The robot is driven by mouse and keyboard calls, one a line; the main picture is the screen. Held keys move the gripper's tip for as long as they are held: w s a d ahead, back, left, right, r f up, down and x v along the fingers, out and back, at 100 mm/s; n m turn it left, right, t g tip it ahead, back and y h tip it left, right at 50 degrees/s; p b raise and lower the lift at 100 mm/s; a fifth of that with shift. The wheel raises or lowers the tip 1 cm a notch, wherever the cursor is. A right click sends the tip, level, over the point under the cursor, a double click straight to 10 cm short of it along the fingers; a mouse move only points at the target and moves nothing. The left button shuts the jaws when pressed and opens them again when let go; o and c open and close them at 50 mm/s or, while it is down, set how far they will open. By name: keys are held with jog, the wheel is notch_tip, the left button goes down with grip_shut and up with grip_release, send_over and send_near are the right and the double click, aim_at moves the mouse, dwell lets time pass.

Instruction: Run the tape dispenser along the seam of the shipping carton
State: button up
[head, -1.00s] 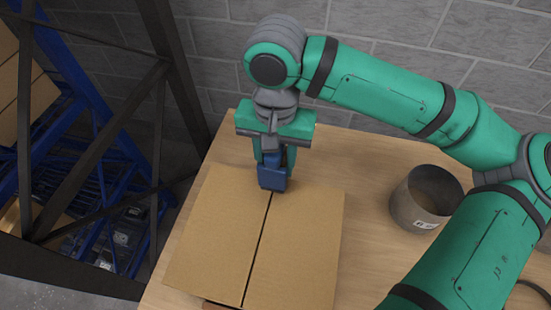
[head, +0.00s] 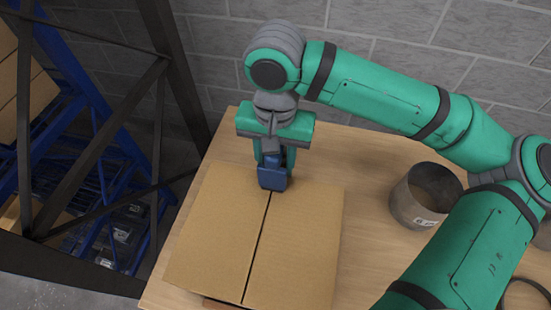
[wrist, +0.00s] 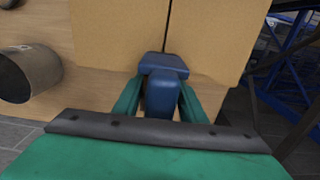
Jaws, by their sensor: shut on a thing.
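The shipping carton (head: 300,245) sits on the wooden table, its top flaps closed with a dark seam (head: 257,245) running between them from the far edge to the near edge. It also fills the top of the wrist view (wrist: 215,35). My gripper (head: 272,160) points down at the carton's far edge and is shut on the blue tape dispenser (head: 272,178). In the wrist view the dispenser (wrist: 163,75) is between the two green fingers, in line with the seam's end. I cannot tell whether it touches the carton. No tape shows on the seam.
A grey metal duct ring (head: 425,195) stands on the table (head: 365,250) right of the carton. A blue and dark metal rack (head: 100,150) stands left of the table. A grey block wall (head: 400,30) is behind. Bare table lies between carton and ring.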

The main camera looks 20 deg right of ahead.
jog(key=shift+s, duration=0.1)
jog(key=shift+s+a+f, duration=0.1)
jog(key=shift+s+a, duration=0.5)
jog(key=shift+s, duration=0.3)
jog(key=shift+s+a, duration=0.65)
jog(key=shift+s, duration=0.25)
jog(key=shift+s+a+f, duration=0.1)
jog(key=shift+s+a, duration=0.5)
jog(key=shift+s, duration=0.3)
jog(key=shift+c, duration=0.5)
jog(key=shift+s+a, duration=0.1)
jog(key=shift+s, duration=0.05)
jog(key=shift+s+a+r, duration=0.1)
jog(key=shift+s+a, duration=0.3)
jog(key=shift+s, duration=0.2)
jog(key=shift+s+a+r, duration=0.1)
jog(key=shift+s+a, duration=0.3)
jog(key=shift+s, duration=0.2)
